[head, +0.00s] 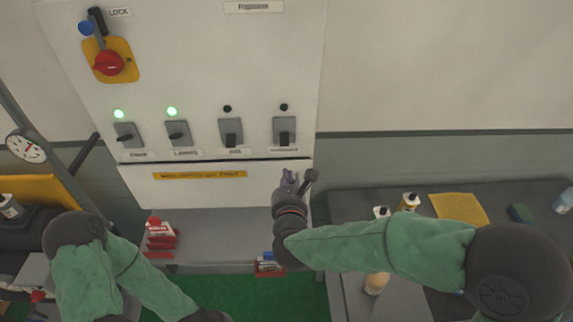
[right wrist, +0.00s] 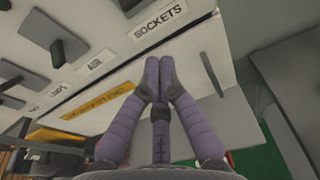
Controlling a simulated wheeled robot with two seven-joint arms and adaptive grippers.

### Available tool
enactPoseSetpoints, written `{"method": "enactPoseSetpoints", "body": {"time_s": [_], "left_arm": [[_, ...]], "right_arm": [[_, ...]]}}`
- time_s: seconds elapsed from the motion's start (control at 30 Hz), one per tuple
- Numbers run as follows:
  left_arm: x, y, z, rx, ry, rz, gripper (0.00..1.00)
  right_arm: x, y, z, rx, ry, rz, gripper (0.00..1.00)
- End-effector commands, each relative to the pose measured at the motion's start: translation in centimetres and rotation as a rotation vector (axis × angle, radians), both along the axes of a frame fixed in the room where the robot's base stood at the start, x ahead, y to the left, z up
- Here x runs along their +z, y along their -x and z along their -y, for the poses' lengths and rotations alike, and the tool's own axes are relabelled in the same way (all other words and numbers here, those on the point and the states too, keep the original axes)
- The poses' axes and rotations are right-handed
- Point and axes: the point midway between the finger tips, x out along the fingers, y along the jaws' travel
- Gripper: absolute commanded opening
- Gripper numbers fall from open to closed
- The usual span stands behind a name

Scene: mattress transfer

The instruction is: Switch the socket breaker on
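The socket breaker (head: 284,132) is the rightmost of the switches on the white panel (head: 210,60). Its lamp (head: 284,107) is dark and its black lever points down. In the right wrist view the label SOCKETS (right wrist: 158,22) is readable, with the breaker's lower part cut off at the top edge. My right gripper (head: 290,178) is below this breaker, in front of the panel's lower part and apart from the lever. In the right wrist view its purple fingers (right wrist: 158,75) meet at the tips, with nothing between them. My left gripper is out of frame; only its arm shows at lower left.
The AIR breaker (head: 231,132) beside it also has a dark lamp; the two left breakers (head: 178,133) have green lamps. A red rotary switch (head: 109,63) is at upper left. A shelf (head: 215,225) holds red items below. A dark workbench (head: 505,205) with bottles stands right.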

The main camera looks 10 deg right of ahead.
Motion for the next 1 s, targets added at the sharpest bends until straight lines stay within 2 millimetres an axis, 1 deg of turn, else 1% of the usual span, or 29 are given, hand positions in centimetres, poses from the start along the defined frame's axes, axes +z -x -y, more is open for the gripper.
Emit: {"method": "enactPoseSetpoints", "body": {"time_s": [0.6,0.63,0.7,0.8,1.0], "left_arm": [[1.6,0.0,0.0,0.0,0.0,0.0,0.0],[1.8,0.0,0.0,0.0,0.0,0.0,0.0],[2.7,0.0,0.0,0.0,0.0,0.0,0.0],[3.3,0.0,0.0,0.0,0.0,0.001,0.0],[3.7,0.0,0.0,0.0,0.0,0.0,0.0]], "right_arm": [[-1.7,-9.0,1.6,-0.002,0.002,-0.003,0.0],[-1.6,-9.2,1.6,-0.001,0.002,-0.002,0.0],[0.0,-8.4,1.4,0.001,0.0,0.001,0.0],[1.0,-7.8,1.3,0.001,0.0,0.0,0.0],[1.8,-7.2,1.2,0.001,0.002,-0.001,0.0]]}}
